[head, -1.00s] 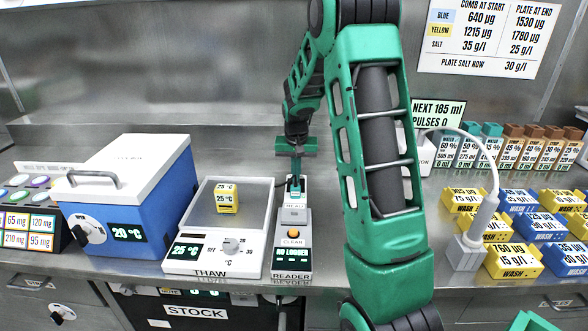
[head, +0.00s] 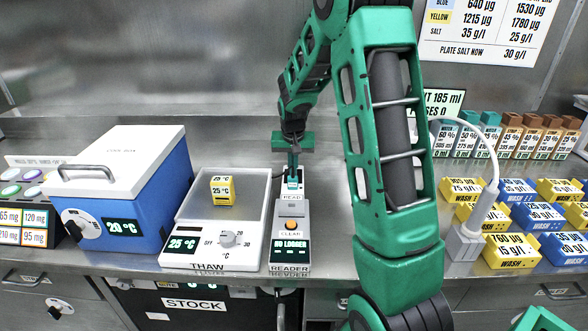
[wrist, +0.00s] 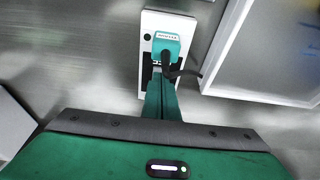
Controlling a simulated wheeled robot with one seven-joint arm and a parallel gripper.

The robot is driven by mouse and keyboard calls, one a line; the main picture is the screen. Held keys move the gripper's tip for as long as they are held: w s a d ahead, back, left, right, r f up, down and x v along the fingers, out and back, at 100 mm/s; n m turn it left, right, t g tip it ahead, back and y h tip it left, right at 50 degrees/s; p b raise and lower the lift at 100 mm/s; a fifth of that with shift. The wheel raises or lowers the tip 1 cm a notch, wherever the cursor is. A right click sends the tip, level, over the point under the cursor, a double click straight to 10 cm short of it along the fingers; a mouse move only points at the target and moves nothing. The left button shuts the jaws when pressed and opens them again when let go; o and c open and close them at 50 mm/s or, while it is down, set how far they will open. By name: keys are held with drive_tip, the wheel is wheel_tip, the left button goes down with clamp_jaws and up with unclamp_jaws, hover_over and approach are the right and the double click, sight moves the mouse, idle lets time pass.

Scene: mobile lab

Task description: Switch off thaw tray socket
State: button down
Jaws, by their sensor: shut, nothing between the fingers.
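The thaw tray (head: 259,215) stands left of centre in the head view. My gripper (head: 293,172) is shut and empty, pointing down at the far end of the reader strip. In the wrist view my shut fingers (wrist: 161,100) reach to a white plate (wrist: 186,26) carrying a teal block (wrist: 167,41) with a black lead running right. The fingers hide part of the plate. I cannot tell whether they touch it, and no socket switch shows clearly.
The reader (head: 291,256) shows NO LOGGER, right beside the tray. A yellow cube (head: 221,192) reading 25 °C sits on the tray. A blue cold box (head: 120,190) stands left. Several yellow and blue wash blocks and a corded probe (head: 484,210) are right.

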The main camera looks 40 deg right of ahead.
drive_tip(key=shift+w, duration=0.1)
drive_tip(key=shift+w+d+r, duration=0.2)
drive_tip(key=shift+w+d, duration=0.25)
drive_tip(key=shift+w, duration=0.05)
drive_tip(key=shift+r, duration=0.25)
drive_tip(key=v, duration=0.4)
drive_tip(key=shift+w, duration=0.2)
drive_tip(key=s+a+r, duration=0.1)
drive_tip(key=r, duration=0.1)
drive_tip(key=s+a+r, duration=0.1)
drive_tip(key=s+r, duration=0.1)
drive_tip(key=r, duration=0.1)
drive_tip(key=s+a+r, duration=0.1)
drive_tip(key=r, duration=0.1)
drive_tip(key=shift+s+a+r, duration=0.1)
drive_tip(key=shift+s+r, duration=0.15)
drive_tip(key=shift+r, duration=0.15)
drive_tip(key=shift+s, duration=0.1)
